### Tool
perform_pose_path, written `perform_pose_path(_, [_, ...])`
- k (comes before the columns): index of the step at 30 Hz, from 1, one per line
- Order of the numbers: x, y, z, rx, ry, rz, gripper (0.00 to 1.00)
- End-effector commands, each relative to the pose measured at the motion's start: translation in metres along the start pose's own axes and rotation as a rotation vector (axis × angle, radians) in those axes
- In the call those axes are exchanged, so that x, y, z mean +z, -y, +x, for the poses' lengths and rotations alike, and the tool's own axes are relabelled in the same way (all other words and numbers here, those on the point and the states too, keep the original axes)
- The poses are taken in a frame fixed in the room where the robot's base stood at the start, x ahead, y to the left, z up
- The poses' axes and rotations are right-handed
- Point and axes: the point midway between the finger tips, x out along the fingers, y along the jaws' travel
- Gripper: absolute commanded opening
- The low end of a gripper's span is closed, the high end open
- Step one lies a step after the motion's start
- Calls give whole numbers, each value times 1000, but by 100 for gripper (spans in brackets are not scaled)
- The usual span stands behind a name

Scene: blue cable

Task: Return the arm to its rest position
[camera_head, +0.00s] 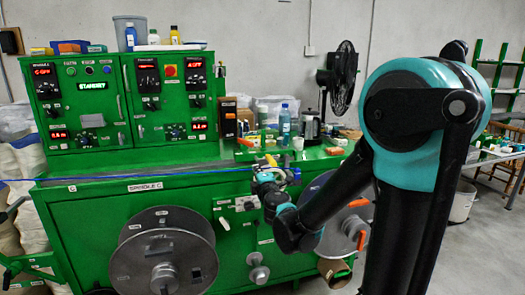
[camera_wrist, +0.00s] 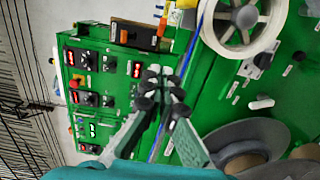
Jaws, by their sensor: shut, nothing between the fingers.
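My arm (camera_head: 410,130) reaches from the right of the head view toward the green machine (camera_head: 95,218), bent at a high elbow. My gripper (camera_head: 268,172) is in front of the machine, small and partly hidden by my wrist. In the wrist view my gripper (camera_wrist: 162,74) has its fingertips together with nothing seen between them. The blue cable (camera_head: 130,175) runs nearly level across the machine's front from the left edge to near my gripper. In the wrist view the cable (camera_wrist: 188,50) passes behind the fingers; I cannot tell whether they touch it.
Grey spools (camera_head: 163,250) sit on the machine's lower front. Control panels (camera_head: 125,95) stand at its back left. Bottles (camera_head: 284,125) and a kettle (camera_head: 311,125) stand on its top. A black fan (camera_head: 342,75) is behind. A table (camera_head: 490,155) and green shelf are at right.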

Motion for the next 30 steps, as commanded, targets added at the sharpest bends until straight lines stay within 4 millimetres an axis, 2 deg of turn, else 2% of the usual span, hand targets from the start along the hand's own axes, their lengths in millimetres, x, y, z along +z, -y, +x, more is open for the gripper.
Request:
perform_pose_path(2, [0,0,0,0,0,0,0])
perform_pose_path(11, [45,6,-13,-29,121,127,0])
perform_pose_path(20, [114,28,-46,-94,330,347,0])
perform_pose_path(23, [143,45,-67,-134,433,458,0])
perform_pose_path(26, [175,71,-99,-195,566,605,0])
perform_pose_path(28, [194,97,-131,-256,678,735,0])
perform_pose_path(30, [204,126,-166,-329,788,876,0])
